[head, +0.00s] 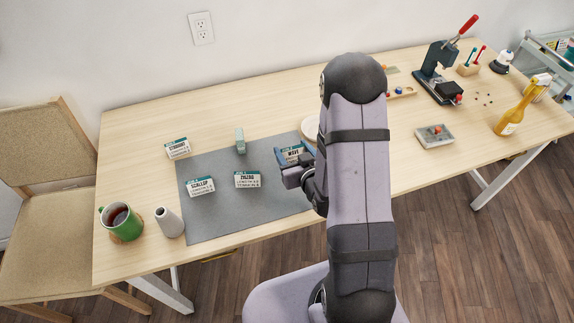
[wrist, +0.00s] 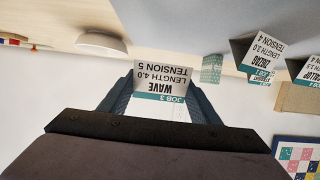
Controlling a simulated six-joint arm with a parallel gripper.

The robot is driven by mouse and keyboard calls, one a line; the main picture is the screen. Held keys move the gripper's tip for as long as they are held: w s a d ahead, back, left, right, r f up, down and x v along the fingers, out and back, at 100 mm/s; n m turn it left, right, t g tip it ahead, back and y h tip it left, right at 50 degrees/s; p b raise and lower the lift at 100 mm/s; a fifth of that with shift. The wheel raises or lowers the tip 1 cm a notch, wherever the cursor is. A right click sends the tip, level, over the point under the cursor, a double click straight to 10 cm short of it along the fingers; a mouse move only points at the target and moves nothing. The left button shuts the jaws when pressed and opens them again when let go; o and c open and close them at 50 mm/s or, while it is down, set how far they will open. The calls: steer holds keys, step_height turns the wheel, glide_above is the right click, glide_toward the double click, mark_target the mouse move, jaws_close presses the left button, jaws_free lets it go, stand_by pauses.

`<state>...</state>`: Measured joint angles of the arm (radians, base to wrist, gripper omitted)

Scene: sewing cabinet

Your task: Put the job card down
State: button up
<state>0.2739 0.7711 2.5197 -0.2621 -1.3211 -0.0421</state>
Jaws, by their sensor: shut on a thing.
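The job card marked "WAVE" (head: 292,153) is held in my gripper (head: 291,165) near the right side of the grey mat (head: 220,217). In the wrist view the card (wrist: 162,78) sits between both fingers (wrist: 160,95) and its text appears upside down. My gripper is shut on it. I cannot tell whether its lower edge touches the mat. The ZIGZAG card (head: 247,180) and the SCALLOP card (head: 200,186) stand on the mat to the left. The STRAIGHT card (head: 177,148) stands at the mat's back left corner. A small grey-green block (head: 240,141) stands at the mat's back edge.
A green mug (head: 121,221) and a white vase (head: 169,222) stand at the table's left. A pale round dish (head: 311,128) is partly hidden behind my arm. The mat's front middle is bare.

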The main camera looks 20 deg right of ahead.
steer(key=shift+f, duration=2.8)
steer(key=shift+f, duration=0.2)
steer(key=o, duration=1)
steer(key=shift+r, duration=0.1)
